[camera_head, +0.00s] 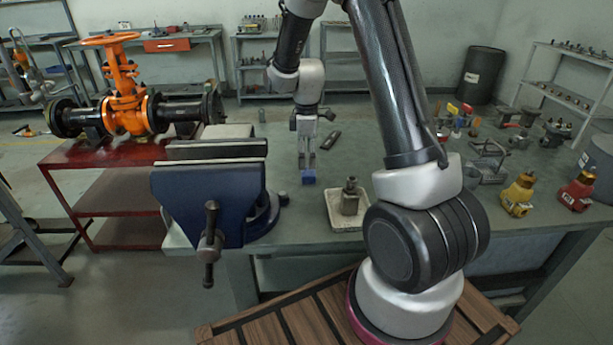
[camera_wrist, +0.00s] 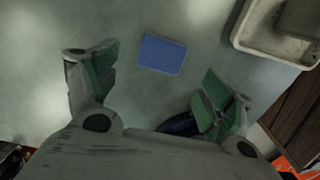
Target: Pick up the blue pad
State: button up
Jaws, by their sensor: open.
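The blue pad (camera_head: 309,178) is a small blue block on the grey-green workbench (camera_head: 300,220), between the vise and a pale tray. In the wrist view the blue pad (camera_wrist: 163,54) lies flat on the bench, beyond and between my two fingertips. My gripper (camera_head: 307,163) points down just above and behind the pad. In the wrist view my gripper (camera_wrist: 155,75) is open, with green finger pads spread wide and nothing between them. The fingers do not appear to touch the pad.
A large blue vise (camera_head: 208,195) stands close on the left. A pale tray (camera_head: 348,215) holding a metal bottle-like object (camera_head: 350,196) is close on the right. A small dark part (camera_head: 331,140) lies behind. Valves and fittings (camera_head: 517,195) crowd the bench's right side.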

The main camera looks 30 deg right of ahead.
aim_at(309, 171)
jog(key=f, duration=0.6)
jog(key=shift+s+d, duration=0.2)
jog(key=shift+d, duration=0.05)
jog(key=c, duration=0.9)
